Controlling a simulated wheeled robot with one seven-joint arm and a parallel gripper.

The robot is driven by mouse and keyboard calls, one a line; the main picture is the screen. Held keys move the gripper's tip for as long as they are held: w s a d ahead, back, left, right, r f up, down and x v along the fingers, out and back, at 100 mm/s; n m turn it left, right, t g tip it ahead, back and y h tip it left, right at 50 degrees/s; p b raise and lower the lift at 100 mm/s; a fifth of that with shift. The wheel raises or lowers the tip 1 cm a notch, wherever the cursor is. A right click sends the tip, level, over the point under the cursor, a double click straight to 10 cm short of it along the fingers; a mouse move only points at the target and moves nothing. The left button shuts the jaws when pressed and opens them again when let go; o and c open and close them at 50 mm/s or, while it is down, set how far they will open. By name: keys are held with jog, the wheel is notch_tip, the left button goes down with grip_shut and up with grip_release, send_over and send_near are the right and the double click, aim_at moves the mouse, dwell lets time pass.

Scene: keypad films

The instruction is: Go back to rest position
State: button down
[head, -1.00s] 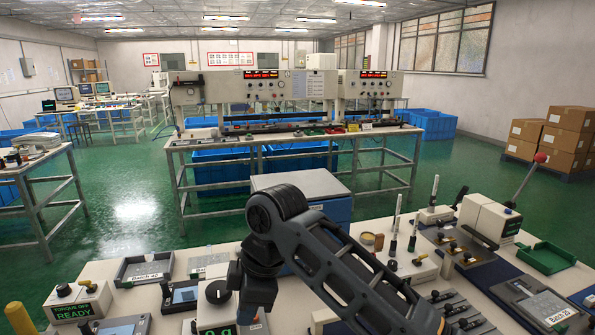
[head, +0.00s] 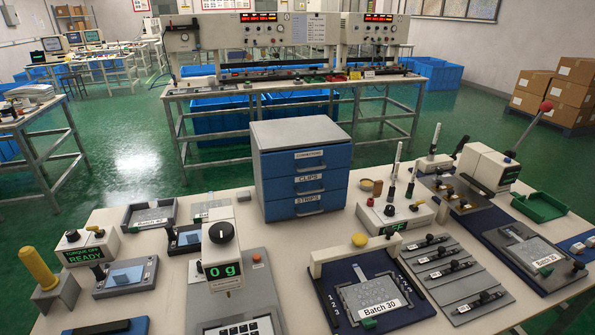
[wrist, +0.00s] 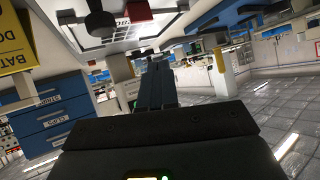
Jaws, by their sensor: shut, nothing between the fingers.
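My gripper (wrist: 153,66) shows in the wrist view, its dark fingers together and nothing between them. It is held up in the air, clear of the bench in that view, and the room appears turned over. My arm and gripper do not show in the head view. The blue drawer cabinet (head: 302,177), with labels reading CLIPS and STRIPS, stands at the back of the bench. It also shows at the left of the wrist view (wrist: 40,120), upside down.
The bench (head: 300,247) holds a scale (head: 221,262) reading 0 g, a Batch 30 tray (head: 375,292), grey rails (head: 455,278), a lever press (head: 490,165) and a green tray (head: 540,207). A yellow sign (wrist: 15,45) is close by in the wrist view.

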jog(key=s+d+r+m+t+h, duration=0.2)
jog(key=s+d+m+t+h, duration=0.15)
jog(key=s+d, duration=0.8)
jog(key=s+d+r+m+t+h, duration=0.25)
jog(key=s+d+m+h, duration=0.2)
jog(key=s+d, duration=0.75)
jog(key=s+d+r+t+h, duration=0.1)
jog(key=s+d+r, duration=0.4)
jog(key=d+r, duration=0.15)
notch_tip(320, 180, down, 9)
jog(key=b, duration=1)
jog(key=shift+s, duration=0.15)
